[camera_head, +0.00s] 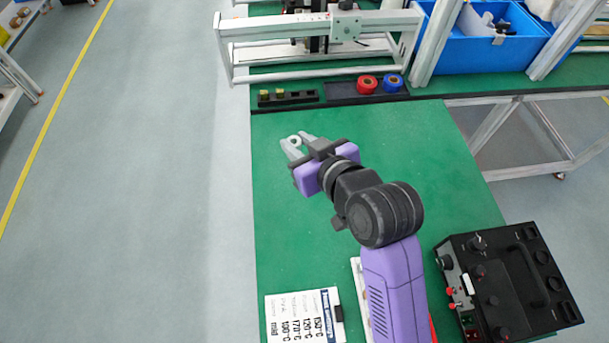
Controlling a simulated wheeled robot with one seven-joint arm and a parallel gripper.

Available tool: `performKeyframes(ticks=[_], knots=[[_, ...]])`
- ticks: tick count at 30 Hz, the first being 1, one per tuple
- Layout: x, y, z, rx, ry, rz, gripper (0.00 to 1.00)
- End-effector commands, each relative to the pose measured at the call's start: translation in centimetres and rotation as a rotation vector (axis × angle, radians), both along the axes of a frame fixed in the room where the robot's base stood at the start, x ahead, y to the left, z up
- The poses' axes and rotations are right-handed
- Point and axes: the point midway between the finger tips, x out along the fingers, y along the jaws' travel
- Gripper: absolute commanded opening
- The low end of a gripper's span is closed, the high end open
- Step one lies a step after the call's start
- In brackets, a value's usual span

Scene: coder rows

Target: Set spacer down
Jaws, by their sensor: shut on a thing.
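The spacer (295,140) is a small pale ring between the fingertips of my gripper (296,144). My gripper is shut on it, above the left part of the green table (400,155), a little in front of the black strip. How high the spacer is above the table is hard to tell. My purple and black arm reaches in from the bottom right and hides part of the table.
A black strip (288,98) with small yellowish pieces lies at the back. Beside it a dark tray (340,91) holds a red roll (367,84) and a blue roll (393,83). A black control box (505,285) and a white label card (297,318) lie in front. The table's middle is clear.

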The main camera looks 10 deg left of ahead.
Motion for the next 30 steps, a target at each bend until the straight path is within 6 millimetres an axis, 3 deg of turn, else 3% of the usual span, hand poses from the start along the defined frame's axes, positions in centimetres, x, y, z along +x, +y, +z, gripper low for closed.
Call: performKeyframes(ticks=[3,10,17,24,30], knots=[[-0.1,0.0,-3.1,-0.001,0.006,0.000,0.00],[-0.1,0.0,-8.1,0.000,0.004,0.000,0.00],[0.0,0.0,-9.9,0.001,0.000,0.000,0.00],[0.0,0.1,-13.3,0.001,0.003,0.001,0.00],[0.0,0.0,-14.1,0.001,-0.001,0.000,0.00]])
